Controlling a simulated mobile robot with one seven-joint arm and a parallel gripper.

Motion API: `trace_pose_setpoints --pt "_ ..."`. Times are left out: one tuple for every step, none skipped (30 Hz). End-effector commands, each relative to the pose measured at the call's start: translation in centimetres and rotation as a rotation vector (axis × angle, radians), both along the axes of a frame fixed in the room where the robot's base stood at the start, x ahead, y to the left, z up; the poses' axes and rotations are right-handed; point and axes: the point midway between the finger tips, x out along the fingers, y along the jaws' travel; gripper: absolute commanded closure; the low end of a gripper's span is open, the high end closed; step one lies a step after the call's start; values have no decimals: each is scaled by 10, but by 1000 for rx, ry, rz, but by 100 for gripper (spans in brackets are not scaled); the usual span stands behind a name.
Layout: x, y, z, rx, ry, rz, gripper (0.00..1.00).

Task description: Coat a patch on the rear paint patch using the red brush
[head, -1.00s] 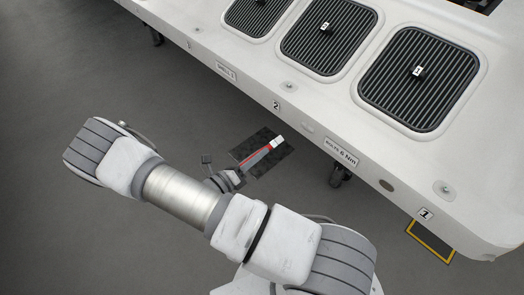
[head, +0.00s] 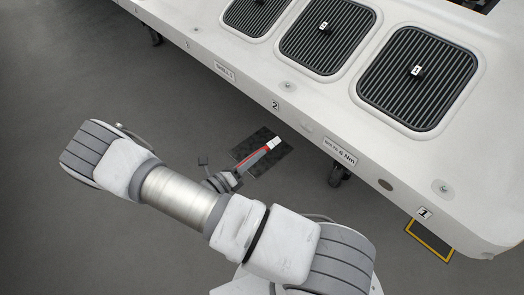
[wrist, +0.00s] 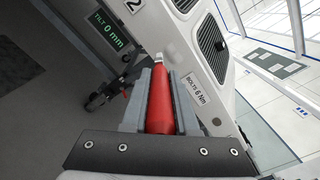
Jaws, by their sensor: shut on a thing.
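The red brush (head: 258,156) lies lengthwise in my gripper (head: 241,170), its pale tip (head: 274,143) pointing up and right toward the white machine's side. In the wrist view the red handle (wrist: 160,105) sits between the two grey fingers of my gripper (wrist: 160,82), which are shut on it. The tip there overlaps the machine's edge in the picture; I cannot tell whether it touches. A dark square patch (head: 283,160) shows behind the brush, low by the floor. I cannot tell which surface is the rear paint patch.
The white machine body (head: 390,165) with several dark grilles (head: 419,78) fills the upper right. A caster (head: 339,175) stands under its edge. A TILT display (wrist: 109,31) reads 0 mm. Open grey floor lies left.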

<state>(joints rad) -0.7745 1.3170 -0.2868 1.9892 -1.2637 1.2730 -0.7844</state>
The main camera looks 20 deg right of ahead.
Motion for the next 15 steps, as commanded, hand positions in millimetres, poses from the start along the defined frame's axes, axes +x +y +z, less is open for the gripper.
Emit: trace_pose_setpoints --pt "1 -3 1 -1 -1 -1 100" --pt "1 -6 1 -2 -1 -2 100" --pt "3 -9 1 -2 -1 -2 100" --pt "4 -12 1 -2 0 -2 100" --pt "5 -15 1 -2 0 -2 100" --pt "6 -20 1 -2 0 -3 100" --pt "7 -23 1 -2 0 -3 100" --pt "9 -26 1 -2 0 -2 100" --pt "11 -31 1 -2 0 -2 100" --pt "12 -34 1 -2 0 -2 100" --pt "13 -37 1 -2 0 -2 100" --pt "14 -41 1 -2 0 -3 100" --pt "15 -44 1 -2 0 -2 100" --pt "16 -47 1 -2 0 -1 100" --pt "18 -50 1 -2 -1 -1 100"
